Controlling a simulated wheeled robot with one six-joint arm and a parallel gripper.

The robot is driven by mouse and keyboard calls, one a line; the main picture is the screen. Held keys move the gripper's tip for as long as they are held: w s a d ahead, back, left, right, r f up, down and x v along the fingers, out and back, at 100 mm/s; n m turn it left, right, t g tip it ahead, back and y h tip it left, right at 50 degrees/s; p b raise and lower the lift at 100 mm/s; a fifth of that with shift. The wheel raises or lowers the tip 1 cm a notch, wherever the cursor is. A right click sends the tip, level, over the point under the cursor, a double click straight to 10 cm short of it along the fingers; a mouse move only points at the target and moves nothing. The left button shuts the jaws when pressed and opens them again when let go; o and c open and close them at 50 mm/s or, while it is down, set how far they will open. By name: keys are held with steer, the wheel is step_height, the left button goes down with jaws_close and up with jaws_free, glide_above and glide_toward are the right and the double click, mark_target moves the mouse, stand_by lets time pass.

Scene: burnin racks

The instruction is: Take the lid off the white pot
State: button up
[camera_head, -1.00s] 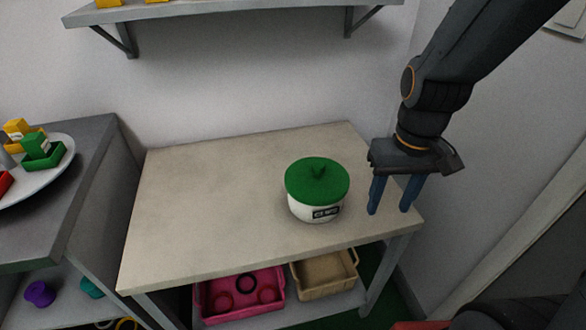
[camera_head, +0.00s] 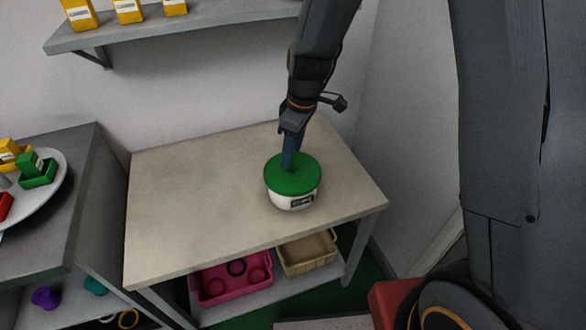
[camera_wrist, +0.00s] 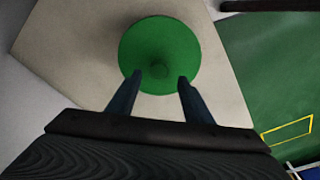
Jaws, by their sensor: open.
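The white pot (camera_head: 291,201) stands upright on the beige table, with a dark label on its front. Its round green lid (camera_head: 305,182) sits on top of it. My gripper (camera_head: 288,164) is over the lid, pointing down, with its blue fingers at the lid's middle. In the wrist view my gripper (camera_wrist: 160,76) is open, its two fingertips apart over the near half of the green lid (camera_wrist: 160,35). The lid's knob (camera_wrist: 160,68) shows between the fingertips, a little beyond them. In the head view the fingers hide the knob. I cannot tell whether the fingers touch the lid.
The beige table (camera_head: 190,205) is otherwise clear. Below it are a pink crate (camera_head: 222,292) and a tan crate (camera_head: 305,256). A grey counter at the left holds a white plate (camera_head: 55,190) with small coloured trays. A wall shelf (camera_head: 190,25) with yellow boxes is above.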

mark_target(293, 160)
step_height(293, 160, down, 3)
steer(key=shift+w+d+f+p, duration=0.1)
steer(key=shift+d+p, duration=0.05)
steer(key=shift+p, duration=0.55)
steer(key=shift+w+f, duration=0.1)
steer(key=shift+f, duration=0.65)
steer(key=c, duration=1.1)
